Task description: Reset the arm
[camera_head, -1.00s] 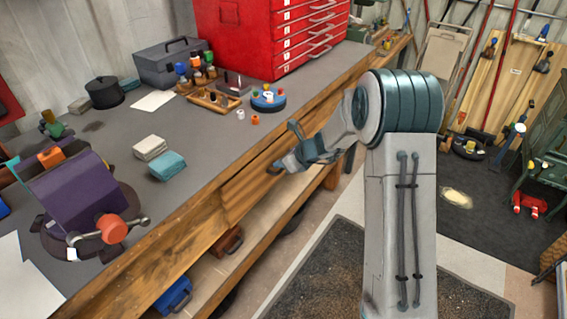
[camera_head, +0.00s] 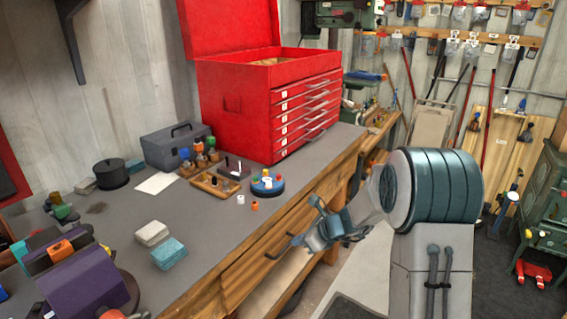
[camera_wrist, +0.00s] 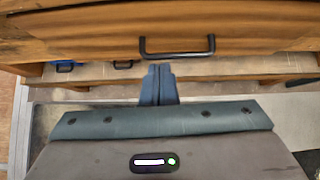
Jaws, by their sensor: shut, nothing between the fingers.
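My gripper (camera_head: 318,229) hangs in front of the workbench's wooden front edge, with nothing held. In the wrist view my gripper (camera_wrist: 158,72) shows its two fingers together, just below a black drawer handle (camera_wrist: 178,54) in the picture. I cannot tell whether they touch the handle. The wooden drawer front (camera_wrist: 90,33) spans the top of that view. My arm is folded at the right of the head view.
The grey workbench top (camera_head: 215,235) holds a red tool chest (camera_head: 232,105), a grey toolbox (camera_head: 172,150), a purple vise (camera_head: 85,290), and white and teal blocks (camera_head: 168,253). Shelving lies below the bench. Floor shows right of the bench.

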